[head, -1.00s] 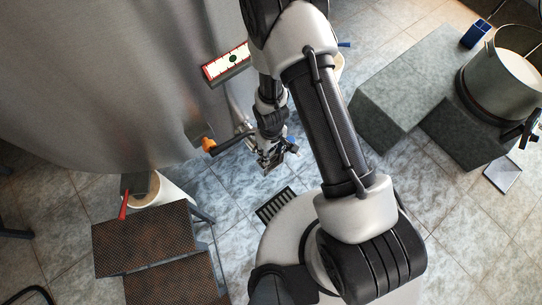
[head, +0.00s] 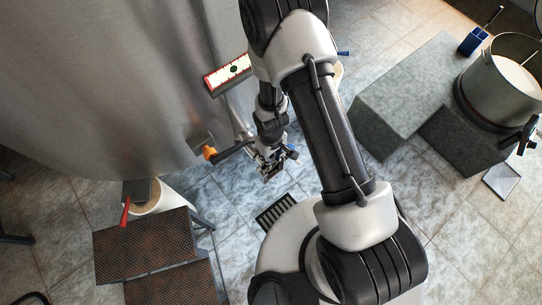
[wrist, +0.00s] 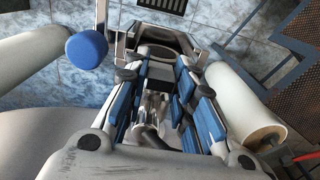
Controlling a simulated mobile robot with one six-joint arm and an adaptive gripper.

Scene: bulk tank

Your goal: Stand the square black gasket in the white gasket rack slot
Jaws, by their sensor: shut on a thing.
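My gripper (head: 268,165) is low beside the steel tank's outlet in the head view. In the wrist view its blue-padded fingers (wrist: 155,72) are closed around a black, square-looking piece with an opening, which I take to be the gasket (wrist: 160,34). Grey metal bars stand close around that piece; I cannot tell whether they touch it. In the head view the gasket is too small and covered to make out clearly. I cannot make out the white gasket rack or its slot for certain in either view.
The steel tank (head: 110,80) fills the left, with an orange-collared outlet valve (head: 210,153). Brown steps (head: 150,245) stand at lower left, grey blocks (head: 405,95) at right with a steel pot (head: 505,75). In the wrist view a blue knob (wrist: 87,49) is close left of my gripper.

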